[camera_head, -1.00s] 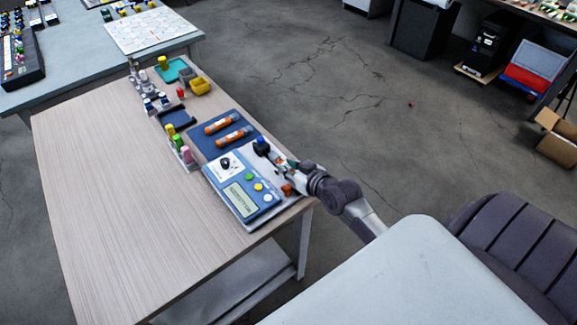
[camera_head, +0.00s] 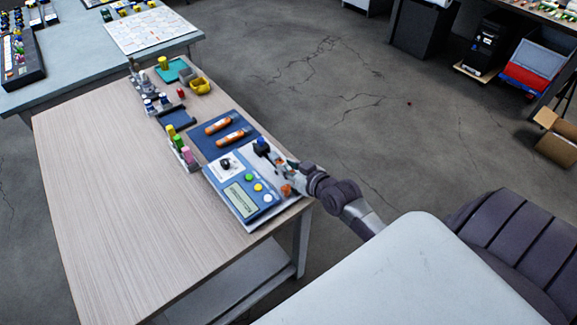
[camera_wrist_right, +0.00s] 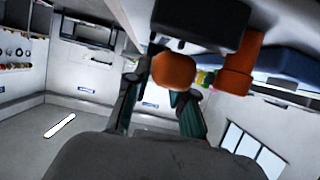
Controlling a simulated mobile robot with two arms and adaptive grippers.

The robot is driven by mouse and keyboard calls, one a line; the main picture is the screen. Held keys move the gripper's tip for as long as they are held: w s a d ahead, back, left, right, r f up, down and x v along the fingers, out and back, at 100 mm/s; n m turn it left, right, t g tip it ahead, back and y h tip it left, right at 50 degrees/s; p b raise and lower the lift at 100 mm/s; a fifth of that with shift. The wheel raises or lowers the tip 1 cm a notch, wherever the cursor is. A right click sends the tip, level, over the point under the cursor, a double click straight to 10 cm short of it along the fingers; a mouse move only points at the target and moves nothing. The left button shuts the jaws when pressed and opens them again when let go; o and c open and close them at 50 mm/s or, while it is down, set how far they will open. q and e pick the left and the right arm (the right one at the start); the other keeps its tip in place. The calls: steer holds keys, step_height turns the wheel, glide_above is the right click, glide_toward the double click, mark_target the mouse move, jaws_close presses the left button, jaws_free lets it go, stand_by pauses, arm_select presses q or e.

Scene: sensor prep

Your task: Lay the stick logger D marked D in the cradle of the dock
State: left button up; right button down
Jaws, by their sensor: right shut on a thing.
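The dock (camera_head: 232,204) is a blue and white unit with a screen, coloured buttons and a dark knob, at the front right of the wooden table. My right gripper (camera_head: 280,172) is at the dock's right edge. In the right wrist view it is shut on an orange stick logger (camera_wrist_right: 173,70), whose rounded end shows between the fingers. No letter can be read on it, and I cannot tell whether it touches the cradle. Two more orange stick loggers, (camera_head: 221,122) and (camera_head: 233,138), lie on the blue mat (camera_head: 203,146) behind the dock. My left gripper is not in view.
A rack of coloured vials (camera_head: 182,150) stands left of the mat. Small bottles, a yellow bin (camera_head: 200,86) and a teal tray (camera_head: 172,72) are farther back. The table's left half is clear.

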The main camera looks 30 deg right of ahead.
steer(key=shift+f+b, duration=0.45)
steer(key=shift+f, duration=0.6)
stand_by(0.9)
steer(key=c, duration=0.9)
jaws_free()
steer(key=shift+f, duration=0.1)
steer(key=shift+o, duration=0.9)
steer(key=shift+f, duration=0.1)
